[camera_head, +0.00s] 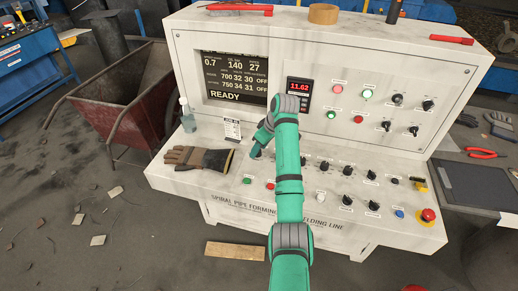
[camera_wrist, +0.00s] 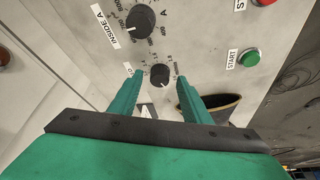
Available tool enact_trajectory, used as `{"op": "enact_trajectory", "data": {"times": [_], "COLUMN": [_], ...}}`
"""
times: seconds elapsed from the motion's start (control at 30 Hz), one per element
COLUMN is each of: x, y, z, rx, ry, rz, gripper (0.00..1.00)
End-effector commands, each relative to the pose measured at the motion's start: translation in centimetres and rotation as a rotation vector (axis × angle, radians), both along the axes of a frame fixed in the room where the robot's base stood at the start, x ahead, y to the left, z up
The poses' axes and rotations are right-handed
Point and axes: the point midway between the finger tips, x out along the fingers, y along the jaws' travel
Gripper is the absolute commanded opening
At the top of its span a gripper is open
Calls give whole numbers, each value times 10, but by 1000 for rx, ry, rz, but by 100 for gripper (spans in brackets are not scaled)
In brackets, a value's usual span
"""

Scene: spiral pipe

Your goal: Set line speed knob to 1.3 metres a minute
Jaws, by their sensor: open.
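A small black knob (camera_wrist: 160,75) with a numbered scale sits between my fingertips in the wrist view. Its label is mostly hidden by my left finger, with only a last letter like "D" showing, so I cannot confirm it reads line speed. My gripper (camera_wrist: 160,82) is open, one finger either side of the knob; whether they touch it I cannot tell. In the head view my gripper (camera_head: 258,146) is over the lower panel and my arm hides the knob. The screen (camera_head: 234,78) shows 0.7, 140, 27 and READY.
A larger knob (camera_wrist: 140,19) labelled INSIDE A is close by. A green START button (camera_wrist: 249,57) is to the right. A work glove (camera_head: 198,159) lies on the console's left, its cuff near my right finger. More knobs (camera_head: 347,171) line the lower panel.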

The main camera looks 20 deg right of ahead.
Motion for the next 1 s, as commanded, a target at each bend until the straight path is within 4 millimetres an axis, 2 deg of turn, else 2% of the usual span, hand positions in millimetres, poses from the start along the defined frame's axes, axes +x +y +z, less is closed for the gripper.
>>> {"op": "enact_trajectory", "data": {"times": [0.37,0.47,0.53,0.57,1.0], "x": [2,2,2,2,3], "y": [1,1,1,1,2], "z": [-6,-6,-6,-6,-5], "rx": [0,0,0,0,-2], "ry": [0,0,0,0,-4], "rz": [1,1,1,0,-77], "gripper": [43,24,8,4,4]}}
